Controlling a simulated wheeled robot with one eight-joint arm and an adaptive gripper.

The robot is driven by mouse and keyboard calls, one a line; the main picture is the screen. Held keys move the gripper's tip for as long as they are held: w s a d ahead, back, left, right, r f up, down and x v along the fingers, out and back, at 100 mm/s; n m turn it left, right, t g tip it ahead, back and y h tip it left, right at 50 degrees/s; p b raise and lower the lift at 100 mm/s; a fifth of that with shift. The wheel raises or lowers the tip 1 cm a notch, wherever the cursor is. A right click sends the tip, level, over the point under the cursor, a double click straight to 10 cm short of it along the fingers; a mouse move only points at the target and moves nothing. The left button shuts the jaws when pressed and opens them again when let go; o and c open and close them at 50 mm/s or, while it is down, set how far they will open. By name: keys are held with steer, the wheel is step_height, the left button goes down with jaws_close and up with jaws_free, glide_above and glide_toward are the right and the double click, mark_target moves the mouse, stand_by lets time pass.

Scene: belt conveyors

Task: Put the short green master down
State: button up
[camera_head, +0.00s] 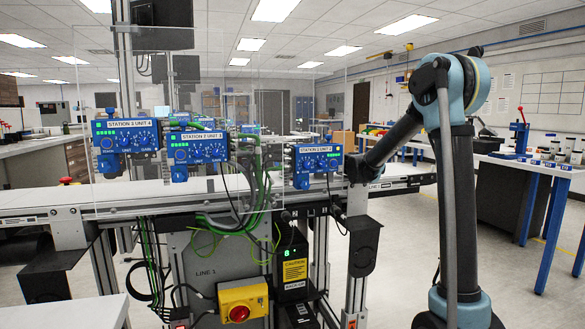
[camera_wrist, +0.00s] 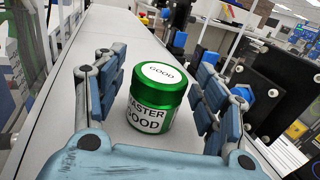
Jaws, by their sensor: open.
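The short green master (camera_wrist: 156,98) is a small green jar with a white "GOOD" lid label and a "MASTER GOOD" side label. In the wrist view it stands upright on the pale conveyor belt (camera_wrist: 105,40). My gripper (camera_wrist: 160,95) is open, with one blue-padded finger on each side of the jar. A gap shows between the jar and the right finger; the left finger is close to it, and I cannot tell whether it touches. In the head view my arm reaches to the belt's right part, and the gripper and jar are hidden behind the station unit.
Blue station units (camera_head: 317,162) stand along the conveyor (camera_head: 398,183) behind a clear panel. Black brackets and devices (camera_wrist: 265,80) line the belt's right side in the wrist view. The belt beyond the jar is clear. A red stop button (camera_head: 239,313) sits below.

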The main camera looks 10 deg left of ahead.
steer(key=v, duration=1.2)
steer(key=shift+r, duration=0.1)
